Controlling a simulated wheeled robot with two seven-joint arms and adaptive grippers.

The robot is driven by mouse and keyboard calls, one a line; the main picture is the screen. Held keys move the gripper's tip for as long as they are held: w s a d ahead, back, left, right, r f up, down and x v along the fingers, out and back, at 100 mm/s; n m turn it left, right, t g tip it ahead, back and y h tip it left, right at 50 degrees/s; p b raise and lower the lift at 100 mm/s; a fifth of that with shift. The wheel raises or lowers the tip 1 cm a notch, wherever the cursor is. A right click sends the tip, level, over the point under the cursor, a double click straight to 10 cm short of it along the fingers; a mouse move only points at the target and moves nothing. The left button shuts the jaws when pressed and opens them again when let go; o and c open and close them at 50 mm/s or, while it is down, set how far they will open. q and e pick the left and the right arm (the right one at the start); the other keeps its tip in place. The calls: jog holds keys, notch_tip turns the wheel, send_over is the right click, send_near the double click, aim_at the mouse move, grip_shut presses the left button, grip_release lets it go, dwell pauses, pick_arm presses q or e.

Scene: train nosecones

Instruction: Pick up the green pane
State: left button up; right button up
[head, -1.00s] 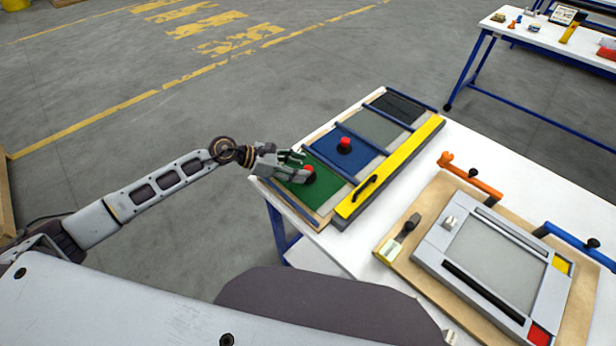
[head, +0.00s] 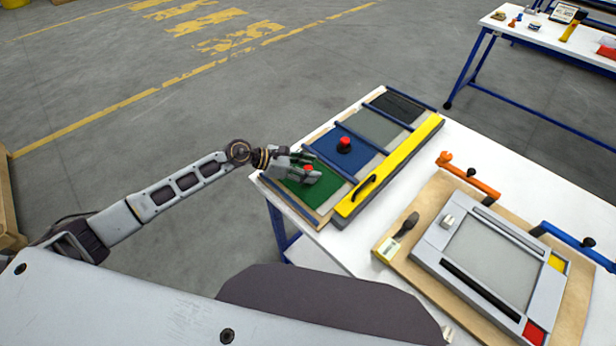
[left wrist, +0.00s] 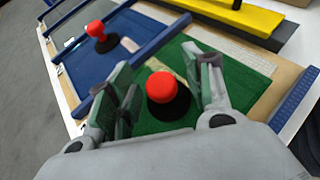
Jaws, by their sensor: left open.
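The green pane (head: 300,194) lies flat in the near end slot of the wooden rack on the white table. It also shows in the left wrist view (left wrist: 240,84). A red knob on a black base (left wrist: 162,88) stands on the pane. My left gripper (head: 312,171) is over the pane, and in the left wrist view its open fingers (left wrist: 165,85) are on either side of the red knob. I cannot tell whether they touch it. The blue pane (head: 338,150) with its own red knob (head: 344,142) lies in the slot beside it. My right gripper is not in view.
Blue bars divide the rack's slots, and a yellow bar with a black handle (head: 400,165) runs along its right side. A wooden board with a grey framed panel (head: 495,262) and orange and blue clamps lies to the right. Another table (head: 560,35) stands far right.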

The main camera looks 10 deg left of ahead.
pick_arm(q)
jog(key=c, duration=1.1)
grip_shut()
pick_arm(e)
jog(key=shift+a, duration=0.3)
pick_arm(q)
notch_tip(320, 180, up, 28)
jog(key=b, duration=0.2)
jog(key=shift+b, duration=0.3)
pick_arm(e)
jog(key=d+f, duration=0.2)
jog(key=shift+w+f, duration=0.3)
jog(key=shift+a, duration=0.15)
